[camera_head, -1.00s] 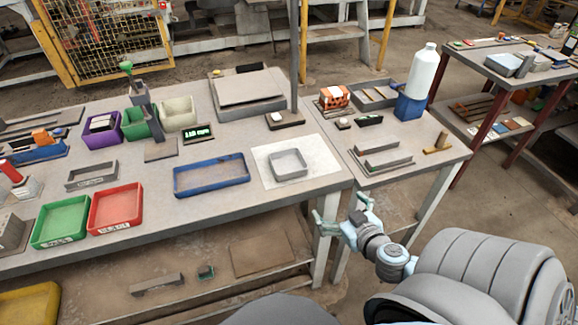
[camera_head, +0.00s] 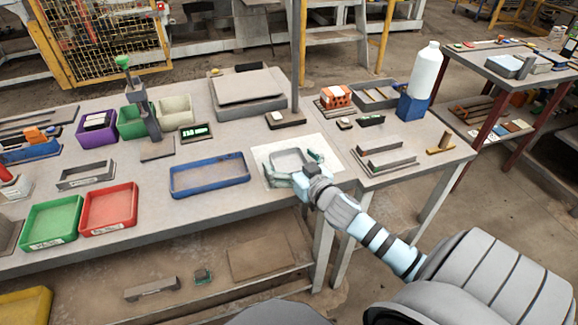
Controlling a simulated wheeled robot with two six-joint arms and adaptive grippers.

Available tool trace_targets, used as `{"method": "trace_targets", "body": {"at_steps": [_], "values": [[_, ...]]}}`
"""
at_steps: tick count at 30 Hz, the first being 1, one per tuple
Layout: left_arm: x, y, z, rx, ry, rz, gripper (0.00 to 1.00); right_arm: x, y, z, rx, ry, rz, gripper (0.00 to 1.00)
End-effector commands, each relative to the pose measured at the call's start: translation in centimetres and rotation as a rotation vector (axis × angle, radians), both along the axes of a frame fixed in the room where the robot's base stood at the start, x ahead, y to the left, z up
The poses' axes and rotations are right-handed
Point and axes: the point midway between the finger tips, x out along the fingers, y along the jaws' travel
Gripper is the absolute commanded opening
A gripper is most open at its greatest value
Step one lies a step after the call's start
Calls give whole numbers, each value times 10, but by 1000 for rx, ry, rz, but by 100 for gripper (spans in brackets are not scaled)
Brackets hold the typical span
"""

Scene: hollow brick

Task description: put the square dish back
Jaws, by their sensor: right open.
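The square dish (camera_head: 287,157) is a small grey open dish on a white sheet (camera_head: 263,158) near the right end of the main table. My right gripper (camera_head: 307,168) is open, with its fingers over the near right part of the dish and the sheet. The gripper partly hides the dish. I cannot tell whether the fingers touch it. My left gripper is not in view.
A blue tray (camera_head: 209,176) lies left of the sheet, with red (camera_head: 109,207) and green (camera_head: 51,222) trays farther left. Grey bracket pieces (camera_head: 387,155) lie on the table to the right.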

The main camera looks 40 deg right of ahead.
Motion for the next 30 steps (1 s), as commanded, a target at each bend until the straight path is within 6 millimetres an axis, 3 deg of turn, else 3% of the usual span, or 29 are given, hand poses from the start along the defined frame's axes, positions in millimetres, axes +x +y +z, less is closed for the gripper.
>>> {"method": "trace_targets", "body": {"at_steps": [4,15,23,30], "values": [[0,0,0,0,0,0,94,0,0,0,-1,0,0,100],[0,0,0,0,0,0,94,-1,0,0,-1,1,0,43],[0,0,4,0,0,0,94,-1,0,7,-1,0,0,42],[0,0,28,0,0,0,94,0,0,69,-4,-3,2,42]]}}
